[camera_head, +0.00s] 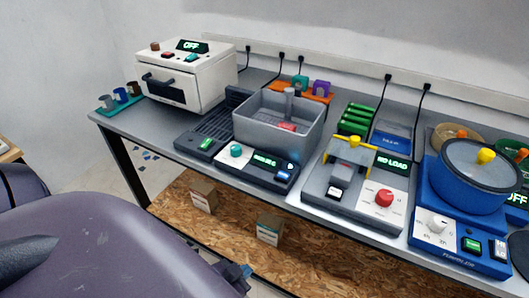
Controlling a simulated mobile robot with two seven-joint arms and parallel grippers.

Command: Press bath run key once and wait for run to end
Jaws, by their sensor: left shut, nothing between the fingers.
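The bath is a grey open tub (277,119) on a dark base at the middle of the bench, with a pinkish-red item (287,127) and a grey post inside. Its front panel has a teal knob (236,150), a lit green display (264,160) too small to read, and a small key (284,175) at the right end. My left gripper (240,274) seems to be the small dark tip at the lower middle, below and in front of the bench. It is shut and empty, apart from the bath panel. My right gripper is not in view.
A white oven (187,76) reading OFF stands left. Right of the bath is a grey press (350,190) reading NO LOAD, then a blue pot (478,178) on a blue base. Small boxes (203,194) sit on the lower wooden shelf (300,256). Power leads run behind.

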